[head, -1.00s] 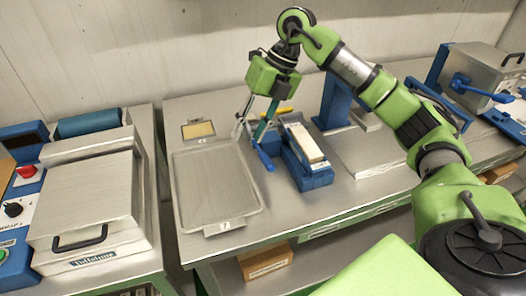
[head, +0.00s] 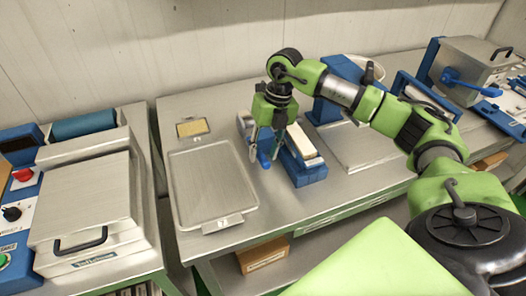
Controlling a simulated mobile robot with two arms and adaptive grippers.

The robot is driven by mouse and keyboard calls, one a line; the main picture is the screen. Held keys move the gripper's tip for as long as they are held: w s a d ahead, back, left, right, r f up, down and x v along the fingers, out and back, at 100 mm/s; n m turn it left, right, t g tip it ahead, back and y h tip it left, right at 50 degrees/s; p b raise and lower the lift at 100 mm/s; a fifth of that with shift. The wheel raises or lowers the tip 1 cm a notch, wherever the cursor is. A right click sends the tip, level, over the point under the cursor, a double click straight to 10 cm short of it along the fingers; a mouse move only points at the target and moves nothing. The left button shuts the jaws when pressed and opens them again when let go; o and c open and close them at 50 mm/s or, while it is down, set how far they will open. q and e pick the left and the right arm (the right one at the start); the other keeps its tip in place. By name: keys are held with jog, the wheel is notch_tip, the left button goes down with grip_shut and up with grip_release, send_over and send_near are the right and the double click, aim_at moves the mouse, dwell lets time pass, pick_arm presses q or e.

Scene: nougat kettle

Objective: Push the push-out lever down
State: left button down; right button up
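The blue push-out lever (head: 264,160) shows in the head view at the left side of a blue block-shaped device (head: 308,175) with a pale top. My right gripper (head: 265,147) points down directly over the lever, its fingers close to the lever's upper part. The fingers overlap the lever in the picture, so I cannot tell whether they touch it. The gap between the fingertips is too small and dark to read. The gripper hides the lever's upper end and part of the device. My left gripper is not in view.
A flat metal tray (head: 250,208) lies left of the device, with a small yellow-topped plate (head: 193,128) behind it. A metal machine (head: 85,205) stands at the left. A lidded metal machine with a blue handle (head: 475,65) stands at the right. The bench front has clear room.

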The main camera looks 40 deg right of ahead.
aim_at(265, 157)
jog(key=shift+a+f, duration=0.1)
jog(key=shift+f, duration=0.65)
grip_shut()
jog(key=f+b, duration=0.1)
jog(key=b, duration=0.1)
jog(key=f+t+b, duration=0.1)
jog(key=b, duration=0.1)
jog(key=shift+s+t+h, duration=0.2)
jog(key=shift+t+h, duration=0.1)
jog(key=shift+a+f+b, duration=0.1)
jog(key=shift+b, duration=0.5)
jog(key=shift+s+t, duration=0.1)
jog(key=shift+t, duration=0.2)
grip_release()
